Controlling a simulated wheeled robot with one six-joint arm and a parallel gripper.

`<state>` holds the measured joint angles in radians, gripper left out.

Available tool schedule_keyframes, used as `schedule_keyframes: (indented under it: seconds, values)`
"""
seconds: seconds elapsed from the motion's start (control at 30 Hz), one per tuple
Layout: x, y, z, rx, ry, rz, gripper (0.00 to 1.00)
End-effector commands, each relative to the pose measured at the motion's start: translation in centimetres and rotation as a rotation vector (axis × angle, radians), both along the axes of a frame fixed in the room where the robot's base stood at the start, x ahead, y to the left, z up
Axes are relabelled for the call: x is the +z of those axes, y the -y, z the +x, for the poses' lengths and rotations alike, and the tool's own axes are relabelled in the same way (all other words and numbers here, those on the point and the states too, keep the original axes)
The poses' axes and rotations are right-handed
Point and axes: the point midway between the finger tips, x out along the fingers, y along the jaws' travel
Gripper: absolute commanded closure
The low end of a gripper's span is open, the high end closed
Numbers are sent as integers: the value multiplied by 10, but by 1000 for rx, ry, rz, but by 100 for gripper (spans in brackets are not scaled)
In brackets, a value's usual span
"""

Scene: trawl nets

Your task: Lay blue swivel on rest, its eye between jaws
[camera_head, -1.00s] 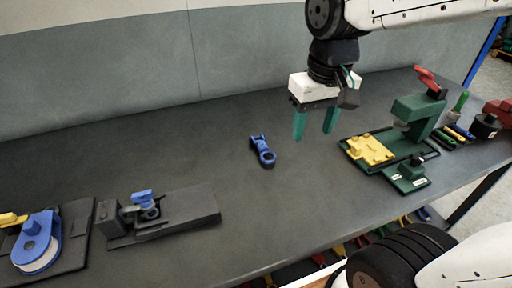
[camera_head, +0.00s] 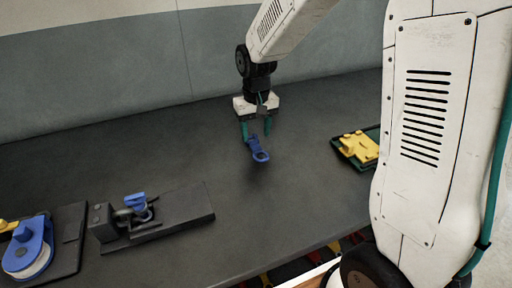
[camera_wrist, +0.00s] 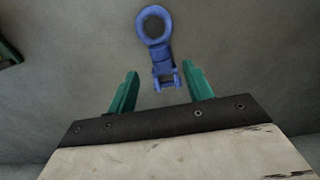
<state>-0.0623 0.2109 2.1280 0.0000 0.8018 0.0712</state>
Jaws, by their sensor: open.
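The blue swivel (camera_head: 258,149) lies on the dark bench top, its ring eye toward the bench's front. In the wrist view the swivel (camera_wrist: 160,50) has its eye at the top and its forked end just beyond and between the fingertips. My gripper (camera_head: 256,134) is open with green fingers, one on each side of the forked end; in the wrist view the gripper (camera_wrist: 160,84) shows no contact with it. The black rest (camera_head: 178,212) with a vise-like fixture stands at left. A blue-handled part (camera_head: 136,201) sits at its jaws, whose gap I cannot make out.
A blue reel fixture (camera_head: 32,248) stands at far left on a black plate. A yellow block on a green plate (camera_head: 343,152) is at right, partly behind my arm. The bench between rest and swivel is clear.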

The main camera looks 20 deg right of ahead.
Motion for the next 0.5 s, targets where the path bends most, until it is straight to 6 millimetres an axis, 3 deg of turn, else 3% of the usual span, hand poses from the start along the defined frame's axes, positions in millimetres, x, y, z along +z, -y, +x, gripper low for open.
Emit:
schedule_keyframes:
  seconds: [0.2, 0.5]
  values:
    - [-33, -3, -3, 1, -4, 0, 49]
    - [-41, -3, -2, 1, -1, 0, 49]
